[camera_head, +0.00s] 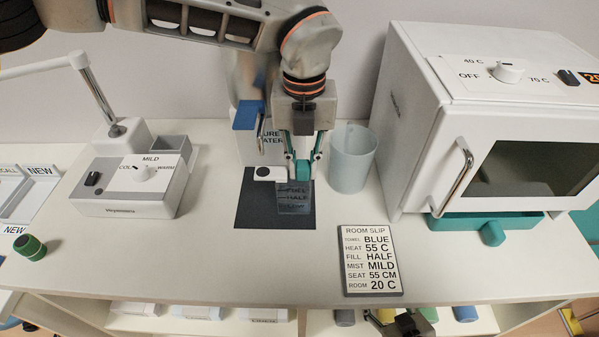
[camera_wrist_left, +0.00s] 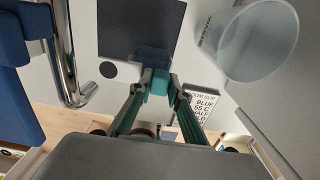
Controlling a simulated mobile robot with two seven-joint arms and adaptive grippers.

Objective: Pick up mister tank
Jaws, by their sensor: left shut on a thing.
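The mister tank (camera_head: 293,196) is a small see-through grey box with FULL and HALF marks and a teal grip on top. It is in front of the dark mat in the head view; I cannot tell whether it touches the mat. My left gripper (camera_head: 304,165) comes down from above and is shut on the teal grip. In the left wrist view the teal grip (camera_wrist_left: 159,82) sits between the fingertips, with the tank's dark body (camera_wrist_left: 152,56) beyond it. What seems to be my right gripper (camera_head: 405,323) shows only partly at the bottom edge, beyond the counter front.
A clear jug (camera_head: 352,158) stands close right of the tank. The dark mat (camera_head: 253,212) lies below. A white cabinet (camera_head: 415,120) is right, the mist control box (camera_head: 140,185) left, and the room slip (camera_head: 370,261) front right.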

